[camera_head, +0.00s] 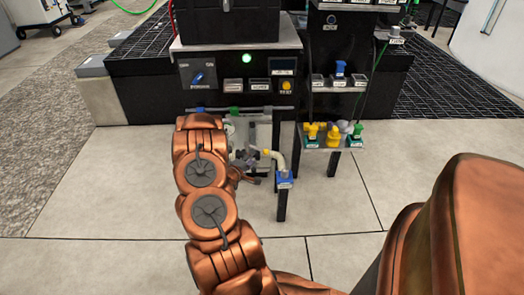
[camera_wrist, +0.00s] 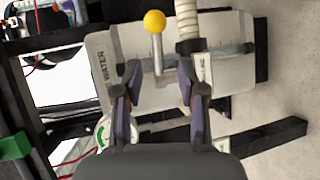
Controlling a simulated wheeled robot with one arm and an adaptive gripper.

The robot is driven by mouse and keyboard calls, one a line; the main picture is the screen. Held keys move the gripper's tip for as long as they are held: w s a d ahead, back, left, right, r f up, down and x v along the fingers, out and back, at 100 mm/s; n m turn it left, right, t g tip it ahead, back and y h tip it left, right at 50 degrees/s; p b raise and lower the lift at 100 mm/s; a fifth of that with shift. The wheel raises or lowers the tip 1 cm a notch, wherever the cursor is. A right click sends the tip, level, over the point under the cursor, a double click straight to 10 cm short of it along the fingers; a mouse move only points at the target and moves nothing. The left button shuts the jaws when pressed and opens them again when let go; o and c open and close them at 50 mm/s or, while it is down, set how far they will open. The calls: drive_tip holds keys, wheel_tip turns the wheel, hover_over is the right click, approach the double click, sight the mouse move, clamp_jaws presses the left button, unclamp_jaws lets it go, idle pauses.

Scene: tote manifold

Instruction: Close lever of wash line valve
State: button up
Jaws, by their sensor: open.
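In the wrist view a lever with a yellow ball knob (camera_wrist: 155,21) and a grey stem (camera_wrist: 158,55) stands in front of a pale tank marked "WATER" (camera_wrist: 103,62). My gripper (camera_wrist: 158,70) is open, with one finger on each side of the lower stem. The yellow knob lies beyond the fingertips. I cannot tell whether a finger touches the stem. In the head view the yellow knob (camera_head: 266,152) shows small beside a cream hose (camera_head: 279,162), and my arm hides part of the valve area.
A ribbed hose (camera_wrist: 188,25) runs close to the right finger. A black bar (camera_wrist: 262,138) lies at lower right. In the head view a shelf with yellow, blue and green fittings (camera_head: 322,143) stands right of the valve. A control panel (camera_head: 240,72) is above. The floor in front is clear.

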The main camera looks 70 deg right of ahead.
sight(262, 150)
drive_tip(key=shift+g, duration=0.3)
drive_tip(key=x, duration=0.2)
drive_tip(key=b+x, duration=0.1)
drive_tip(key=x, duration=0.2)
drive_tip(key=s+b+x, duration=0.1)
drive_tip(key=x, duration=0.2)
drive_tip(key=shift+d+r, duration=0.15)
drive_tip(key=shift+d, duration=0.05)
clamp_jaws()
